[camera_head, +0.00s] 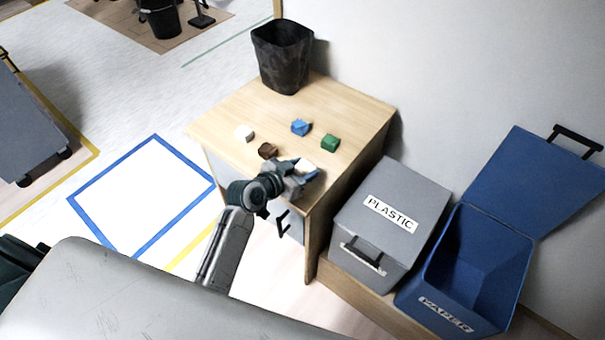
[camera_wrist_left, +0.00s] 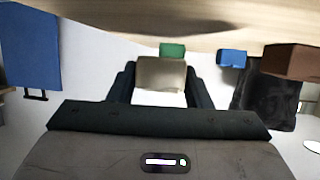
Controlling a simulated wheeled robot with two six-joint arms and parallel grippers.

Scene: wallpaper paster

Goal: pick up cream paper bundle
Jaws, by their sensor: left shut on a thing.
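The cream paper bundle (camera_wrist_left: 160,73) sits between the two dark fingers of my left gripper (camera_wrist_left: 160,85) in the left wrist view, and the fingers are shut on it. In the head view my left gripper (camera_head: 296,172) is over the front right part of the wooden table (camera_head: 225,115), and a pale bit of the bundle (camera_head: 307,167) shows at its fingers. I cannot tell whether the bundle touches the tabletop. My right gripper is not in view.
On the table are a brown block (camera_head: 267,150), a white piece (camera_head: 244,133), a blue piece (camera_head: 300,127), a green block (camera_head: 330,142) and a black bin (camera_head: 283,55). Right of it stand a closed grey PLASTIC bin (camera_head: 400,195) and an open blue PAPER bin (camera_head: 480,250).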

